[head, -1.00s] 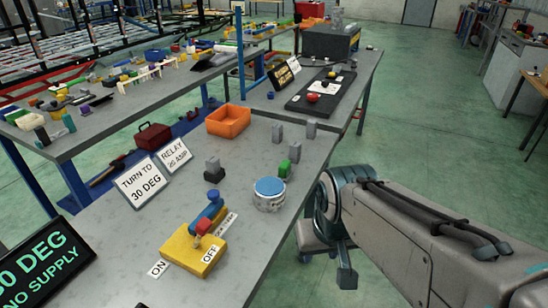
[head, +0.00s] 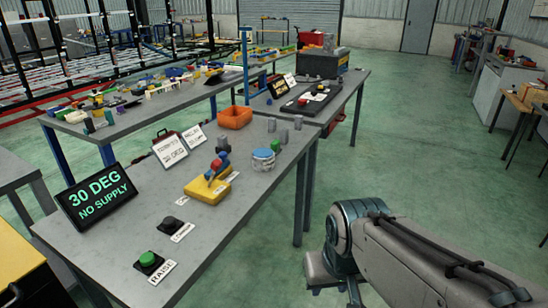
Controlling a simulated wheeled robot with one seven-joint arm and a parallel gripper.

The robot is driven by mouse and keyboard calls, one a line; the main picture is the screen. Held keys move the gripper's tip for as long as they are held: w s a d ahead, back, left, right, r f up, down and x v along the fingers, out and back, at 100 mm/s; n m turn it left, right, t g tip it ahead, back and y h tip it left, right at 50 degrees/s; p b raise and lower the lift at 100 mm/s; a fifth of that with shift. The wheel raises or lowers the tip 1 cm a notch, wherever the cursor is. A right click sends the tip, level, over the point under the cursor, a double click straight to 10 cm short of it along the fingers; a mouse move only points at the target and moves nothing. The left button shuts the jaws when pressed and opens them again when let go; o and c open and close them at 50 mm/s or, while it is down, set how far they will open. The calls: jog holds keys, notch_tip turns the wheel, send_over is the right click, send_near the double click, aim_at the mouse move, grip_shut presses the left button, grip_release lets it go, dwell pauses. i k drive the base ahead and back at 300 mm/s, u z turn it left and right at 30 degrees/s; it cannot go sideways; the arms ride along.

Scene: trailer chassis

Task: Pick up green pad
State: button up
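No thing that I can surely call the green pad shows. A round green button (head: 148,259) sits on a black base at the near end of the grey workbench (head: 215,250), beside a label reading RAISE. Small green pieces also lie among the clutter on the left bench, too small to make out. My arm reaches in from the lower right, off the bench, over the floor. My gripper's fingers are not visible.
A yellow switch box (head: 208,190) with a blue and red lever, a black button (head: 174,224), a 30 DEG NO SUPPLY display (head: 97,197) and an orange bin (head: 235,117) occupy the bench. A black tray (head: 308,101) lies behind.

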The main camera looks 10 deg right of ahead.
aim_at(275, 146)
jog(key=z, duration=0.55)
jog(key=i, duration=0.55)
jog(key=z, duration=0.55)
jog(key=i, duration=1.2)
jog(key=u, duration=0.95)
jog(key=i, duration=0.8)
jog(key=u, duration=0.9)
